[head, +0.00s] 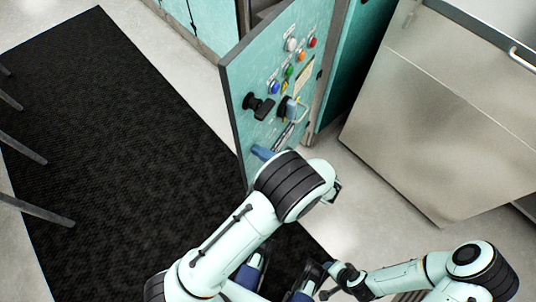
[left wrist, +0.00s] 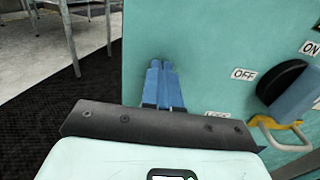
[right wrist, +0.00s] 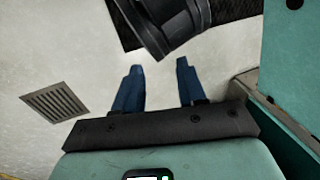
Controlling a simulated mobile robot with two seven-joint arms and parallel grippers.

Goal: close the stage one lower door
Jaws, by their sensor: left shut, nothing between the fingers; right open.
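The stage one lower door (head: 262,62) is a teal panel standing swung open in the head view, with colored buttons, a black knob and a rotary switch on its face. It also fills much of the left wrist view (left wrist: 210,40), where OFF and ON labels show. My left gripper (head: 262,153) is shut and empty, its blue fingertips (left wrist: 160,64) at the door's face near the free edge. I cannot tell whether they touch it. My right gripper (right wrist: 158,64) is open and empty above the pale floor, away from the door.
A black mat (head: 110,130) covers the floor at left, with grey metal legs (head: 25,150) at its edge. A large metal panel (head: 440,120) stands at right. A floor grate (right wrist: 56,102) shows in the right wrist view.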

